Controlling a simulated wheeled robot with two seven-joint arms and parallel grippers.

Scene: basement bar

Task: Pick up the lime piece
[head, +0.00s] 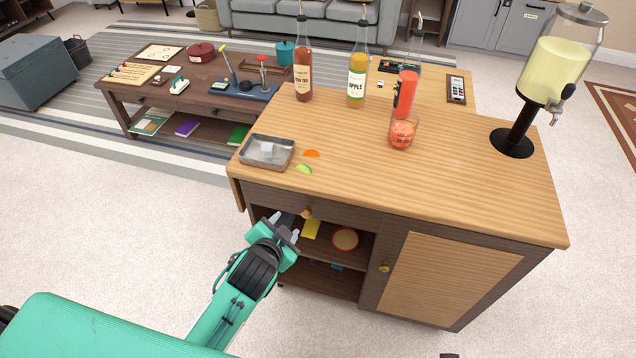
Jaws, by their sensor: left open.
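The lime piece (303,169) is a small light-green wedge on the wooden bar top (470,200), near its front left edge. An orange slice (312,153) lies just behind it. A metal tray (268,163) with a pale cube in it stands just left of the lime. My left gripper (289,228) is open and empty. It is in front of the cabinet, lower in the picture than the lime and apart from it. My right gripper does not show.
Behind the lime stand a dark bottle (303,70), an apple bottle (357,78), a red bottle (405,95) and a glass with red drink (402,135). A drink dispenser (545,80) stands at the right. The bar top's front right is clear. Cabinet knobs (384,267) stick out in front.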

